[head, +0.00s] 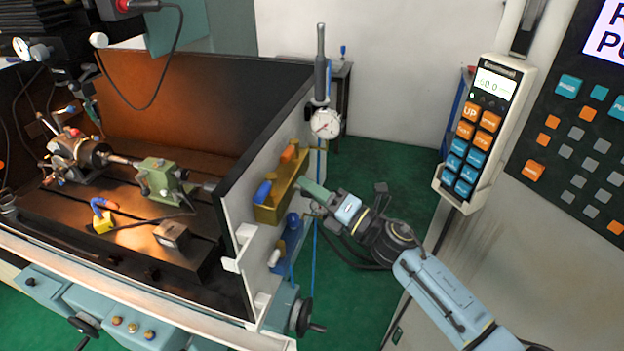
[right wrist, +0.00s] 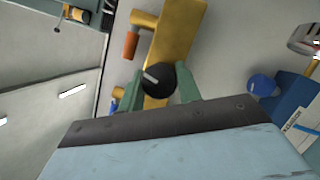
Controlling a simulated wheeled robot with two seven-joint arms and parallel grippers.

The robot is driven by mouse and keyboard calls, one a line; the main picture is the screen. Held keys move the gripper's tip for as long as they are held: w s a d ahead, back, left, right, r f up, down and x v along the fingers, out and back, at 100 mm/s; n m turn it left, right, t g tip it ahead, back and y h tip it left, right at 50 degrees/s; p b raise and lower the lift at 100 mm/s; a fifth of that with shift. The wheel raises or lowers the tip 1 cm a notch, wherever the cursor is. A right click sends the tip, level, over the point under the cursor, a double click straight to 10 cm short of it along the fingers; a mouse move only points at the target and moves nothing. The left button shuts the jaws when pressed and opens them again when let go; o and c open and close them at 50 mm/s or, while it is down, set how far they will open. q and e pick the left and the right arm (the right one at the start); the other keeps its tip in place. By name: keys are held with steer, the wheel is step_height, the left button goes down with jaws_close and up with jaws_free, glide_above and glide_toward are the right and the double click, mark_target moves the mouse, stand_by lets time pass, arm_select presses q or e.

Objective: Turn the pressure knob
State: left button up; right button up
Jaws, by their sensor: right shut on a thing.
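The black pressure knob (right wrist: 158,78) with a pale pointer line sits on a yellow valve block in the right wrist view. The yellow block (head: 268,210) is fixed to the outer side of the machine's white side wall in the head view. My right gripper (head: 312,194) reaches this block from the right. In the right wrist view, the green fingers of my right gripper (right wrist: 160,86) stand on both sides of the knob and are shut on it. In the head view the fingers hide the knob. My left gripper is not in view.
A round dial gauge (head: 325,123) hangs above the yellow block. A blue unit (head: 287,245) sits below it, and a handwheel (head: 303,317) is lower down. A control pendant (head: 478,130) hangs at right. Green floor (head: 385,145) lies open behind my right arm.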

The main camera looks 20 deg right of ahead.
steer(key=m+p, duration=0.2)
steer(key=m+h+p, duration=0.1)
steer(key=m+p, duration=0.1)
steer(key=p, duration=0.1)
steer(key=shift+r+h, duration=0.3)
steer(key=shift+f+m+g+h+p, duration=0.2)
steer(key=shift+m+g+h+p, duration=0.1)
steer(key=shift+m+p, duration=0.65)
steer(key=o, duration=1)
steer(key=b+v, duration=0.2)
steer(key=v, duration=1.1)
steer(key=shift+s+b, duration=0.2)
steer(key=shift+b, duration=0.15)
steer(key=shift+d+f, duration=0.1)
steer(key=shift+d, duration=0.05)
